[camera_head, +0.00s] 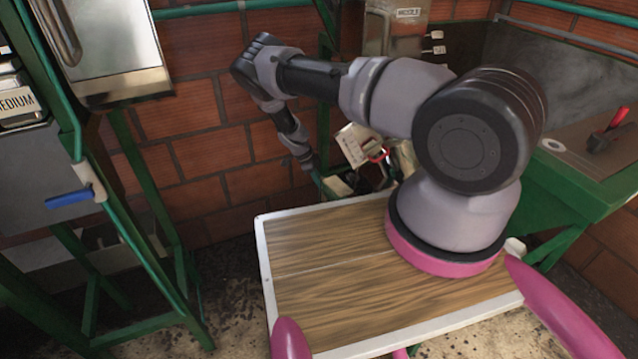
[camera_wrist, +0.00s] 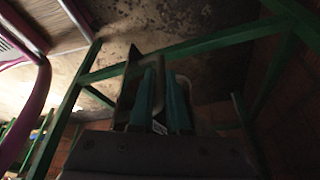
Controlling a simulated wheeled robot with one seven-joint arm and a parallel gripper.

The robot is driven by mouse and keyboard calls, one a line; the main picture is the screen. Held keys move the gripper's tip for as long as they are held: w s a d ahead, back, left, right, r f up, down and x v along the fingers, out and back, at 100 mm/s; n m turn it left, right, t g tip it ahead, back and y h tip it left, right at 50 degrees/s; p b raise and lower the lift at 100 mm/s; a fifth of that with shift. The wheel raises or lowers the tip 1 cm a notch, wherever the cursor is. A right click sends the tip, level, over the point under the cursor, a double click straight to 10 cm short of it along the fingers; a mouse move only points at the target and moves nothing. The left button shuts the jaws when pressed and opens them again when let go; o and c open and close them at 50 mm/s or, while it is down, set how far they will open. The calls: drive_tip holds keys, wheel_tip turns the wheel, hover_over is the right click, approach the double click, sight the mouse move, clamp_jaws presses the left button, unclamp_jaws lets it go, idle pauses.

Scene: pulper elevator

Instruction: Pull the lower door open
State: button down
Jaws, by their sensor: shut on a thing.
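What appears to be the lower door shows in the wrist view as a thin, dull panel (camera_wrist: 126,88) seen nearly edge-on, right against my gripper. My gripper (camera_wrist: 162,92) has two teal fingers pointing up in that view, close together and shut on part of this door. The exact gripped part is dark and mostly hidden between the fingers.
A red ring-like part (camera_head: 378,156) is close to my forearm. A green bench (camera_head: 575,190) with a red-handled tool (camera_head: 606,130) is at the right. A brick wall (camera_head: 205,140) closes the back.

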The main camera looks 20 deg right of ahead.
drive_tip(key=shift+d, duration=0.3)
drive_tip(key=c, duration=0.9)
unclamp_jaws()
drive_tip(key=shift+a, duration=0.1)
drive_tip(key=shift+a+r, duration=0.1)
drive_tip(key=shift+r, duration=0.05)
drive_tip(key=v, duration=1)
drive_tip(key=shift+a+r, duration=0.1)
drive_tip(key=shift+r, duration=0.1)
